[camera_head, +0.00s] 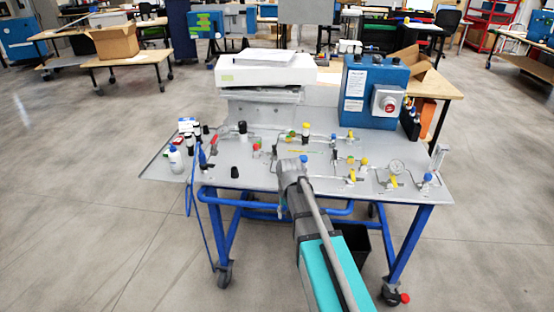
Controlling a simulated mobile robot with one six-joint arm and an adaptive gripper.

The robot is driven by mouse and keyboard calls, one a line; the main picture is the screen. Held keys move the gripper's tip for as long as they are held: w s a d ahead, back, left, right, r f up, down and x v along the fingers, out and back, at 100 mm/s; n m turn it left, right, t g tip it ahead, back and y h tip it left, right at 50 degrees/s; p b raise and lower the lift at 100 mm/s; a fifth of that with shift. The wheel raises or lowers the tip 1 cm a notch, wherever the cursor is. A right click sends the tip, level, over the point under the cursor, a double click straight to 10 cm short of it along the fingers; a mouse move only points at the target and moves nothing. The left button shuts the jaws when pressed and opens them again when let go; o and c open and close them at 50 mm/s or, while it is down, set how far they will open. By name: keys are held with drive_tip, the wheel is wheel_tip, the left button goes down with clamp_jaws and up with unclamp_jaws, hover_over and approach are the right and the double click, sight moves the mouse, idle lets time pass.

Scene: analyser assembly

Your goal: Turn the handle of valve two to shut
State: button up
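A panel of pipes and small valves lies on the grey table top (265,182) of a blue-framed cart. Several yellow handles show on it, among them a front one (351,176), one further right (393,181) and one near the back (350,136). A red handle (214,139) is at the left. I cannot tell which is valve two, nor whether any valve is open or shut. My gripper (282,160) is over the middle of the panel, at the end of my arm, and hides part of the piping. Its fingers are too small to read.
A blue box with a red knob (370,92) and a white device (265,68) stand at the back of the cart. Small bottles (176,158) stand at the left, near a blue hose. A dark bin (355,240) is under the cart. The floor in front and left is clear.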

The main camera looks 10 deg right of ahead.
drive_tip(key=s+n, duration=0.1)
drive_tip(key=s, duration=1.2)
drive_tip(key=shift+n, duration=0.3)
drive_tip(key=shift+a, duration=0.25)
